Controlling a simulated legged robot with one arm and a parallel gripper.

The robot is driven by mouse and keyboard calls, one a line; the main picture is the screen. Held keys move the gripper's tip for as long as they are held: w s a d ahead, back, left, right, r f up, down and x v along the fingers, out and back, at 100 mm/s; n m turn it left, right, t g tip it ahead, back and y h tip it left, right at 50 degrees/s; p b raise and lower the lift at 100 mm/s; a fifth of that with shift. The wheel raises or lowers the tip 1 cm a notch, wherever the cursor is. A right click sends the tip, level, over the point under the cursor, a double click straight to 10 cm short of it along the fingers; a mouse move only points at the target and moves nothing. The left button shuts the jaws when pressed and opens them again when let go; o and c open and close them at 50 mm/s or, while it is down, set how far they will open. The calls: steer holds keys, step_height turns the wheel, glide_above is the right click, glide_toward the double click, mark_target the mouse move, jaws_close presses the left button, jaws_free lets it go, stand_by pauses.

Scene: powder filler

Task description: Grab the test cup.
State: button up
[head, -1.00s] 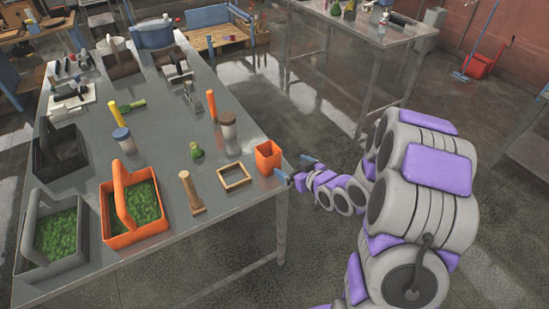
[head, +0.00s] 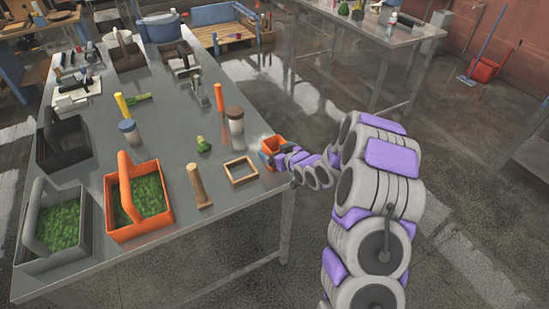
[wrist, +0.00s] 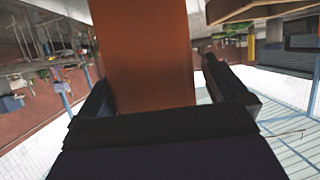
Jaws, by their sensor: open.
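The test cup looks to be the orange square cup (head: 272,143) near the right edge of the grey table in the head view. In the wrist view the orange cup (wrist: 148,55) fills the upper middle, between the two dark fingers. My gripper (head: 279,155) is at the cup's near right side in the head view. In the wrist view my gripper (wrist: 155,95) is open, with a finger on each side of the cup. A gap shows on the right side; contact on the left cannot be told. The lower part of the cup is partly hidden by my gripper.
On the grey table (head: 165,170), a wooden square frame (head: 241,170) lies just left of the cup.

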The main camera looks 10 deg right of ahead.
mark_target(271, 138)
steer(key=shift+w+a+f, duration=0.15)
steer(key=shift+w+f, duration=0.05)
steer(key=shift+w, duration=0.4)
steer(key=shift+d, duration=0.7)
steer(key=shift+c, duration=0.2)
steer(key=shift+a, duration=0.6)
steer(key=c, duration=0.9)
steer(key=shift+o, duration=0.2)
steer(key=shift+d, duration=0.4)
steer(key=shift+r, duration=0.45)
step_height(271, 138, up, 3)
steer(key=shift+a+r+p, duration=0.1)
steer(key=shift+a+p, duration=0.05)
steer(key=shift+p, duration=0.4)
steer(key=s+r+p, duration=0.1)
steer(key=s+p, duration=0.6)
steer(key=s, duration=0.6)
steer(key=shift+s+a+p, duration=0.25)
steer(key=shift+a+p, duration=0.05)
steer(key=shift+a, duration=0.15)
steer(key=shift+p, duration=0.55)
